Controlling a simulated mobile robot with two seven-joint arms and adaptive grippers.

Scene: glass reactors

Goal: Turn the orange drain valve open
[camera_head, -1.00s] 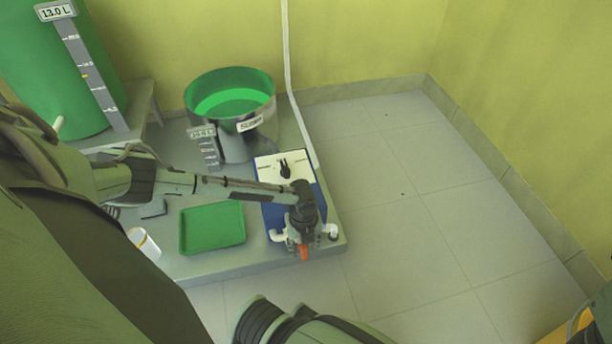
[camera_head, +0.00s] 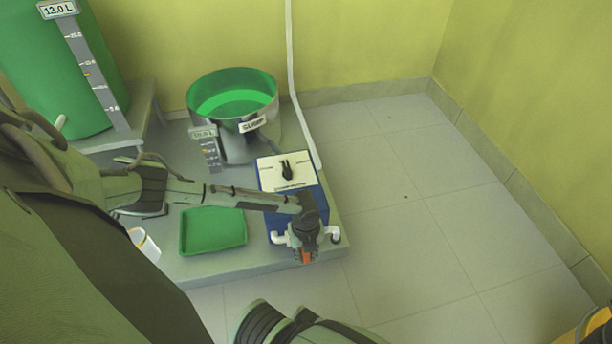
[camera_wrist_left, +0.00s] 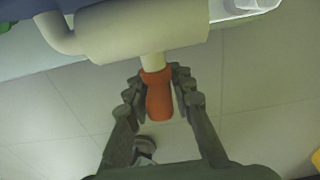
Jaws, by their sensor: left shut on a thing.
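The orange drain valve handle (camera_wrist_left: 157,95) hangs from a white pipe fitting (camera_wrist_left: 150,35) in the left wrist view. In the head view the handle (camera_head: 306,257) shows as a small orange patch at the front of a blue and white box (camera_head: 287,171). My left gripper (camera_wrist_left: 158,82) is shut on the handle, with a finger on each side of it. In the head view the left gripper (camera_head: 305,252) points down at the platform's front edge and hides most of the valve. My right gripper is not in view.
A green tray (camera_head: 213,231) lies left of the box, and a white cup (camera_head: 143,243) stands further left. A metal vessel with green liquid (camera_head: 236,100) is behind. A large green tank (camera_head: 45,80) stands back left. The tiled floor at right is clear.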

